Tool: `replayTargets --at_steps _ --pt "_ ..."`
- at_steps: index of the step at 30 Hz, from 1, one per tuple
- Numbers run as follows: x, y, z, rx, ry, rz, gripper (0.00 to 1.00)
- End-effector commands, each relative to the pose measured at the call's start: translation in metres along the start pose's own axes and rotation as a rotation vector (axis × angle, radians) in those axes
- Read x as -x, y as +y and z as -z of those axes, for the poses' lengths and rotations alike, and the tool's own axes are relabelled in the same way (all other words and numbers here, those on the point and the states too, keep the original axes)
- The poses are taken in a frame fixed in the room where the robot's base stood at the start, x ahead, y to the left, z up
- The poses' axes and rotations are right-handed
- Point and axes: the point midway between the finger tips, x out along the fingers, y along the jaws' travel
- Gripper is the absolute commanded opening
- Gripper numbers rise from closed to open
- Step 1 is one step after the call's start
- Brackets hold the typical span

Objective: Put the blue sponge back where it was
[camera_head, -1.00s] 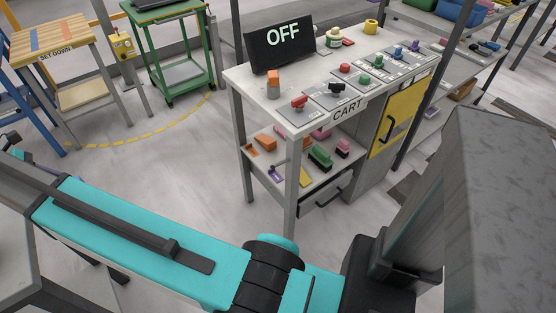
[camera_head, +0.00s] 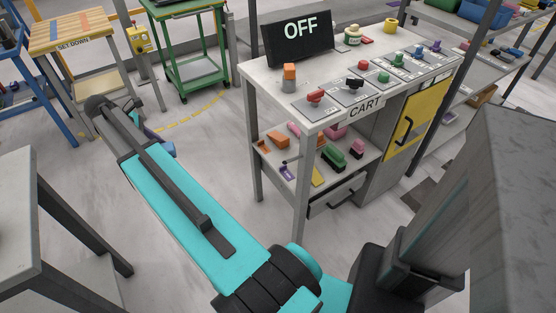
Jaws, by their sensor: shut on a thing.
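The blue sponge (camera_head: 167,149) shows only as a small blue piece just beyond my teal forearm, above the floor. Most of it is hidden behind the arm. My gripper (camera_head: 158,134) is at the far end of the arm, largely hidden by it, and is shut on the sponge. The fingers are not clear. Both are left of the cart, well apart from it.
The cart (camera_head: 262,81) carries an OFF sign (camera_head: 300,39), several coloured knobs and a lower shelf of small blocks. A SET DOWN table (camera_head: 72,42) and a green trolley (camera_head: 180,10) stand behind. A grey table (camera_head: 20,205) is at left. Open floor lies between.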

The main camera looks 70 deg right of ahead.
Motion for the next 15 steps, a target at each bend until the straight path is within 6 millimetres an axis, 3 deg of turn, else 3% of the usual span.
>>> replayTargets --at_steps 1,15 --pt "-0.019 0.005 -0.011 -0.012 -0.001 0.009 0.24" --pt "-0.153 0.033 -0.106 -0.088 -0.003 0.052 0.24"
